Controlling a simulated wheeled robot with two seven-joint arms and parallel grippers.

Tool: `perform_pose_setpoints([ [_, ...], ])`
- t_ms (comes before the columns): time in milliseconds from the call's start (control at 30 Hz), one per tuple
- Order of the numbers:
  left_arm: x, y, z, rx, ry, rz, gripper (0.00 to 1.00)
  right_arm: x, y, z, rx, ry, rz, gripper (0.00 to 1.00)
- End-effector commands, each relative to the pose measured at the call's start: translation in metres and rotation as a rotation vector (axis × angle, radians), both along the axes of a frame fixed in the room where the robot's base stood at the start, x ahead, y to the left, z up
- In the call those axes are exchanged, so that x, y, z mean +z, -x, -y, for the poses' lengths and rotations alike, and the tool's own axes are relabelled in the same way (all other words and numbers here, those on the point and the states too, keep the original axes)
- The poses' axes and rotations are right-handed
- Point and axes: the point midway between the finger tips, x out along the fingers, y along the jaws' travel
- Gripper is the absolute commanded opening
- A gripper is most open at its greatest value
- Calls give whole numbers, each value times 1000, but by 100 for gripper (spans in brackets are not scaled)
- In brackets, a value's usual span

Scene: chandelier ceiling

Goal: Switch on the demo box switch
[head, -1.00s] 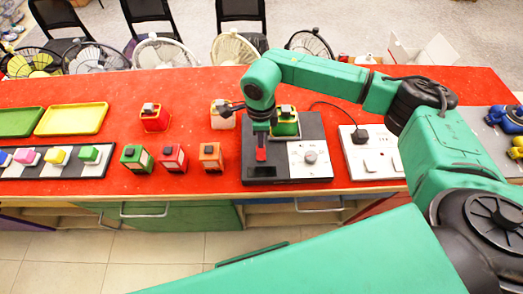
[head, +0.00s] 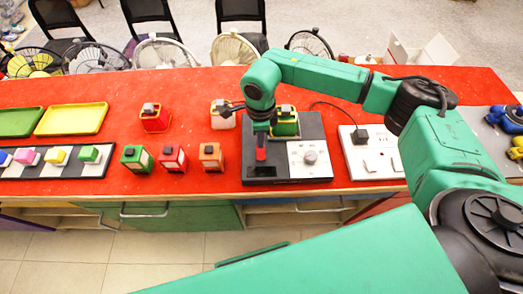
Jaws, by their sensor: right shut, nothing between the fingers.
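The demo box (head: 321,132) is a dark box on the red table, with a white panel (head: 309,159) and a round grey knob (head: 310,157) on its right front part. A green-and-white block with a dark top (head: 285,123) stands at its back. My right gripper (head: 261,154) points down over the left part of the box, left of the white panel. It is shut with nothing in it. A small red part shows at its tip; I cannot tell if it touches the box. My left gripper is out of view.
A white socket board (head: 373,166) with a black plug (head: 360,135) stands right of the box. Several coloured blocks, such as an orange one (head: 211,156), stand to the left. Yellow (head: 71,119) and green (head: 17,122) trays lie at far left. Fans line the back edge.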

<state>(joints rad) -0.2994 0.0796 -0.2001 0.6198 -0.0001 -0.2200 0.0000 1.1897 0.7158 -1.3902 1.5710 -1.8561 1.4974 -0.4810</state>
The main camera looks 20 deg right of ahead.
Motion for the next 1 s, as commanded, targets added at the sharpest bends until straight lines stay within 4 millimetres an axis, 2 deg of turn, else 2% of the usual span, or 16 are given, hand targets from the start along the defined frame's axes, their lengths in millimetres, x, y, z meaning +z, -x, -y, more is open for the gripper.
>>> perform_pose_setpoints([
  [1000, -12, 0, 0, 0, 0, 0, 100, -13, 0, 0, 0, 0, 0, 0],
])
